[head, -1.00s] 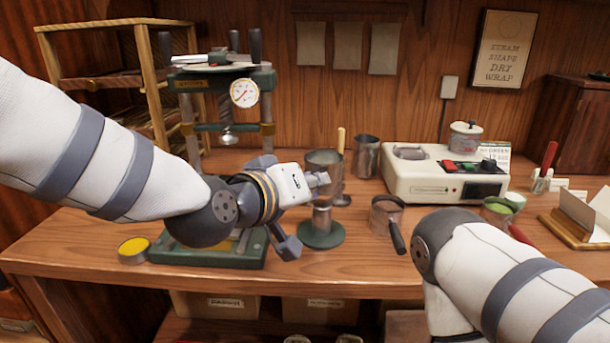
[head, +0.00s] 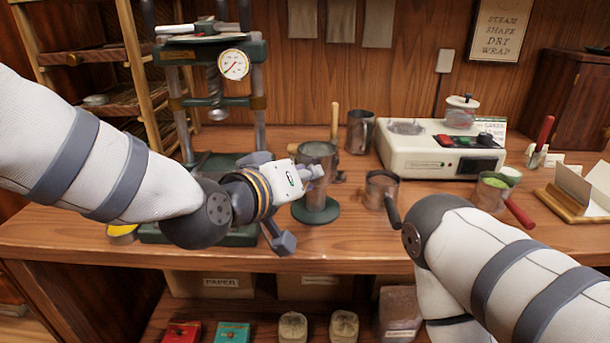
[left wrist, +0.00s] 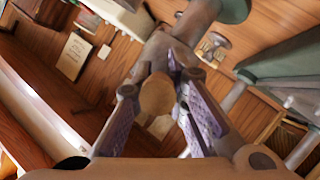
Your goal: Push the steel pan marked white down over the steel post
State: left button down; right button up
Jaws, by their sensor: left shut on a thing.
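A steel pan (head: 318,152) stands upright at the steel post (head: 317,198), which rises from a round green base (head: 315,212). The narrower post shows below the pan, between it and the base. The pan (left wrist: 160,50) and post (left wrist: 197,18) also show in the left wrist view. My left gripper (head: 312,173) is beside the pan and shut on its tan handle, whose end (left wrist: 157,95) shows between the fingers. I cannot make out a white mark on the pan. My right arm enters at right, but its gripper is out of view.
A green press (head: 208,100) with a gauge stands behind my left arm. A dark-handled pan (head: 380,186), a red-handled pan with green contents (head: 492,192), a steel jug (head: 360,132) and a white machine (head: 440,150) are to the right. A wooden handle (head: 335,120) stands behind the pan.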

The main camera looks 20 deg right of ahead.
pick_arm(q)
jog(key=shift+r, duration=0.15)
pick_arm(e)
jog(key=shift+w+r, duration=0.2)
pick_arm(q)
jog(key=shift+f, duration=0.25)
